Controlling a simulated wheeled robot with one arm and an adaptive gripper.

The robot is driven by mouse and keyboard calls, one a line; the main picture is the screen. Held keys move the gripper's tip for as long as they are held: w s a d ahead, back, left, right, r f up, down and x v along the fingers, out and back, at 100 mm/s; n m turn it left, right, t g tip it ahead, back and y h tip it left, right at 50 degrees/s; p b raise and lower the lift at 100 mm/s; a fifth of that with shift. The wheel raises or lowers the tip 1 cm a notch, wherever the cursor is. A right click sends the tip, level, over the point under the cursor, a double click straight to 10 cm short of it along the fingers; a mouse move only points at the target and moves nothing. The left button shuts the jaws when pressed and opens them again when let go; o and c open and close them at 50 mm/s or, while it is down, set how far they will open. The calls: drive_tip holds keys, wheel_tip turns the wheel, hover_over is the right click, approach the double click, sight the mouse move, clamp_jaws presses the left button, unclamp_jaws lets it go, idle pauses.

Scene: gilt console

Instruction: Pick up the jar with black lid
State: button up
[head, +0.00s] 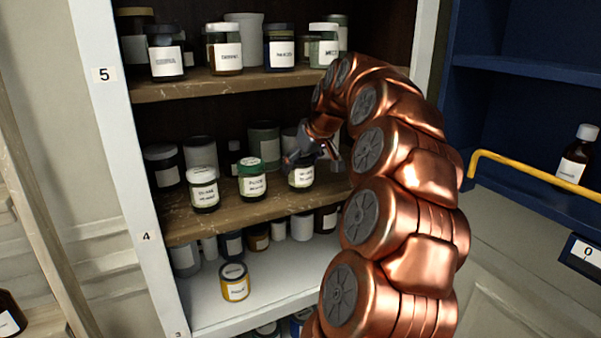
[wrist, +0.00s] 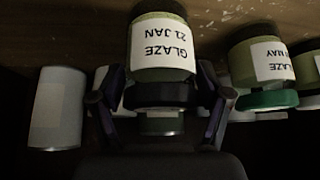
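A squat olive-green jar (head: 301,178) with a white label stands at the front right of the middle shelf. In the wrist view this jar (wrist: 161,66) appears upside down, labelled "GLAZE 21 JAN", with a black lid (wrist: 162,96). My gripper (head: 313,157) is over the jar, one finger on each side of its lid. In the wrist view my gripper (wrist: 163,100) is open, its fingers spread around the lid, with what look like small gaps. The jar still rests on the shelf. In the head view the fingers partly hide the lid.
A green-lidded jar (head: 252,181) and a white-lidded jar (head: 203,188) stand to the left on the same shelf (head: 235,217). Darker containers stand behind. Jars line the upper shelf (head: 190,89). A yellow jar (head: 234,287) stands below. A yellow rail (head: 530,170) is at right.

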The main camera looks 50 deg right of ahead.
drive_tip(key=c, duration=1.1)
drive_tip(key=shift+o, duration=0.2)
drive_tip(key=shift+r+b, duration=0.25)
drive_tip(key=shift+b, duration=0.15)
drive_tip(key=s+a+b, duration=0.2)
drive_tip(key=s+b, duration=0.1)
drive_tip(key=s, duration=1.4)
drive_tip(key=shift+s+a+b, duration=0.25)
drive_tip(key=shift+s+b, duration=0.1)
drive_tip(key=shift+s, duration=0.05)
